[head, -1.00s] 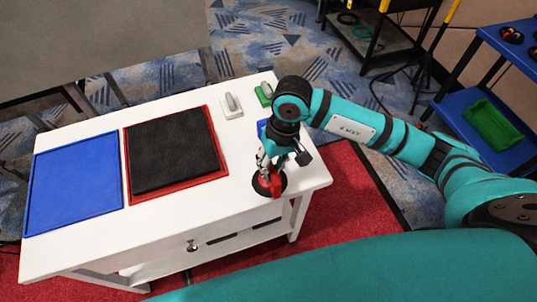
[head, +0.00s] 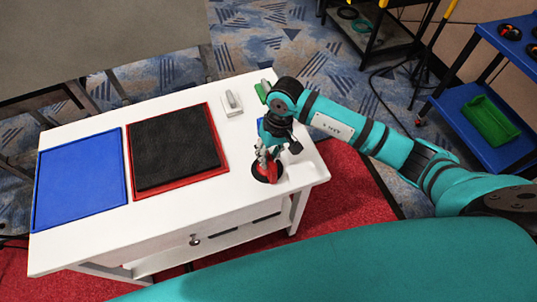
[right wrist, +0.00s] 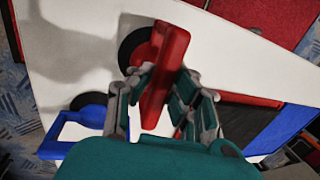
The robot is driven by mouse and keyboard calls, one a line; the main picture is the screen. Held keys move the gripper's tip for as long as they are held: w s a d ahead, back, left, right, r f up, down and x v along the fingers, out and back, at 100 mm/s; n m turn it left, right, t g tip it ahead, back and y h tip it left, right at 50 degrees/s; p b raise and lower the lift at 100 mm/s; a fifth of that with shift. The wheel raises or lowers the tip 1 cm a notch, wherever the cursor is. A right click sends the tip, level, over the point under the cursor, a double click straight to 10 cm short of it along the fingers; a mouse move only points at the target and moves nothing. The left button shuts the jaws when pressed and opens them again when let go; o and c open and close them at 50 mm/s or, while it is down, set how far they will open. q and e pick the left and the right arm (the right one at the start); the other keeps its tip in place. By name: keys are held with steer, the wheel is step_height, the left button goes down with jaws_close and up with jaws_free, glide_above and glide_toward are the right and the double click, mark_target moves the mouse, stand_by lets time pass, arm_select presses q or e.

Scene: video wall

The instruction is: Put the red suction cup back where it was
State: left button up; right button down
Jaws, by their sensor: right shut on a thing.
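The red suction cup (head: 273,171) has a red handle and a black round base. It is at the right end of the white table, at or just above the top; I cannot tell if the base touches. My right gripper (head: 267,160) is shut on its handle from above. In the right wrist view the red handle (right wrist: 166,70) sits between the fingers of my right gripper (right wrist: 160,88), with the black base (right wrist: 133,47) partly hidden behind it. My left gripper is not in view.
On the white table (head: 238,190) lie a blue tray (head: 80,180) and a red tray (head: 180,184) with a black pad. A grey-handled white piece (head: 232,104) and a green piece (head: 262,91) stand at the back. A blue piece (right wrist: 75,131) lies close by my gripper.

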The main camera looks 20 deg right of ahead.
steer(key=c, duration=1.3)
jaws_free()
steer(key=shift+r+p, duration=0.25)
steer(key=shift+p, duration=0.1)
steer(key=shift+w+d+r+b, duration=0.1)
steer(key=shift+d+r+b, duration=0.4)
steer(key=shift+r, duration=1.4)
steer(key=shift+w+d+r+b, duration=0.2)
steer(key=shift+r+b, duration=0.45)
steer(key=shift+r, duration=1.3)
steer(key=shift+s+d+r+b, duration=0.1)
steer(key=shift+d+r+b, duration=0.4)
steer(key=shift+r, duration=1.4)
